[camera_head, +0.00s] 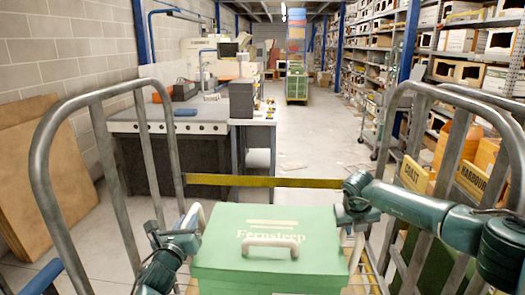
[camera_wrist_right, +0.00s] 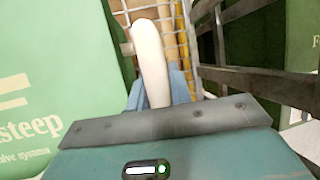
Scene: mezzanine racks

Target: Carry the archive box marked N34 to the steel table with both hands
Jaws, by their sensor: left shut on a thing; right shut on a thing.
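My left gripper (camera_head: 190,225) is shut on the white handle at the box's left side. My right gripper (camera_head: 352,212) is shut on the white handle (camera_wrist_right: 150,60) at its right side; the blue fingers (camera_wrist_right: 158,88) sit around it. A grey-topped table (camera_head: 200,113) with a dark front stands ahead on the left.
Grey tubular rails (camera_head: 45,165) rise on both sides of the box, and a yellow bar (camera_head: 265,181) crosses ahead. Items including a dark grey box (camera_head: 241,99) stand on the table. Racks (camera_head: 430,70) line the right. The aisle floor (camera_head: 315,150) ahead is mostly clear.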

